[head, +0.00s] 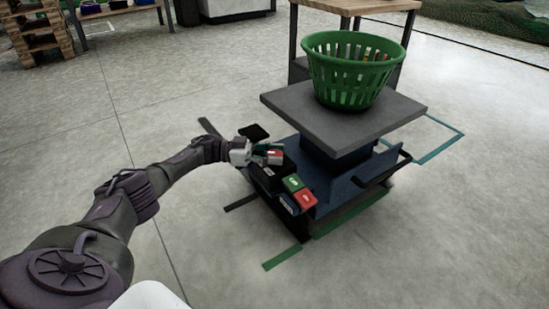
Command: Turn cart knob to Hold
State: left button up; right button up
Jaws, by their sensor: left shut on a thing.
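The cart (328,190) stands on the floor with a grey raised platform (390,109) on a dark blue base. My left gripper (268,156) is at the top of the control box, shut on what looks like the cart knob. The fingers cover most of the knob, and its marks are too small to read. My right gripper is not in view.
A green basket (346,87) with several items sits on the cart's platform. A wooden table (368,5) stands close behind it. Wooden pallets (38,36) are at the far left. Taped lines mark the floor around the cart. The floor to the left and front is clear.

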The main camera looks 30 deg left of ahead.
aim_at(275, 153)
pick_arm(q)
jog(key=shift+d+r, duration=0.1)
jog(key=o, duration=1.2)
jog(key=shift+w, duration=0.1)
jog(key=shift+c, duration=0.2)
notch_tip(275, 153, up, 10)
jog(key=shift+f, duration=0.1)
